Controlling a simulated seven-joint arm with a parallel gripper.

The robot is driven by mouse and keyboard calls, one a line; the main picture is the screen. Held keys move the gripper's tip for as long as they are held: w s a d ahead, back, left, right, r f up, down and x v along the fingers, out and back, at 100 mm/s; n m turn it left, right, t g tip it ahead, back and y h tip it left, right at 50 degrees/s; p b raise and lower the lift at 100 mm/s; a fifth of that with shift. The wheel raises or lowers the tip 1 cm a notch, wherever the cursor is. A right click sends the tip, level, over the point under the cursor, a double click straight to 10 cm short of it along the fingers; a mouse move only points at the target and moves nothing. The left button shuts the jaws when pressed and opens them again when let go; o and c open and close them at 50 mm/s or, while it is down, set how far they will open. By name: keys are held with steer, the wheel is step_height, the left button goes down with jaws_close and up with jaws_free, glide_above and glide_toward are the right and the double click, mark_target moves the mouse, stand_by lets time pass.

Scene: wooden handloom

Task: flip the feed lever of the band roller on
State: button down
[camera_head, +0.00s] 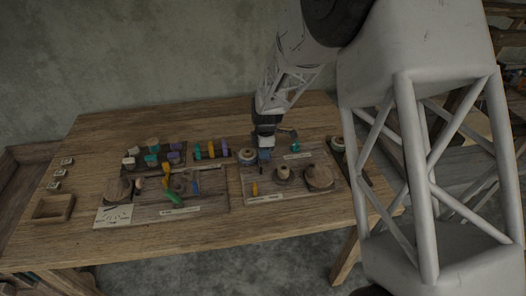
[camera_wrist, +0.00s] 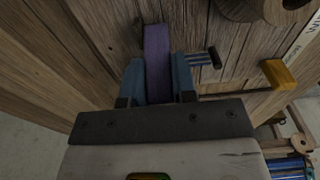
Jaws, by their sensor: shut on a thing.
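My gripper (camera_head: 264,150) is over the back part of the right-hand board (camera_head: 238,190) in the head view. A yellow peg (camera_head: 255,188) and a pale spool (camera_head: 283,173) stand on the board. I cannot tell which part is the feed lever or its setting.
A round wooden dish (camera_head: 320,177) is at the right. An open wooden tray (camera_head: 52,208) is at the left. The table's front strip is clear.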

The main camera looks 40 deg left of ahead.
steer(key=shift+w+d+r+g+y, duration=0.1)
steer(key=shift+w+d+g+y, duration=0.3)
steer(key=shift+g+y, duration=0.5)
steer(key=shift+w+d+r+g+y, duration=0.1)
steer(key=shift+w+d+g+y, duration=0.3)
steer(key=shift+g+y, duration=0.5)
steer(key=shift+w+d+f+g+y, duration=0.1)
steer(key=shift+w+d+g+y, duration=0.2)
steer(key=shift+g+y, duration=0.4)
steer(key=shift+w+d+f+g+y, duration=0.1)
steer(key=shift+w+d+g+y, duration=0.15)
steer(key=shift+g+y, duration=0.45)
steer(key=c, duration=0.9)
jaws_free()
steer(key=shift+d+r, duration=0.1)
steer(key=v, duration=0.7)
steer(key=shift+w+d+r, duration=0.15)
steer(key=shift+w+d, duration=0.05)
steer(key=shift+w, duration=0.05)
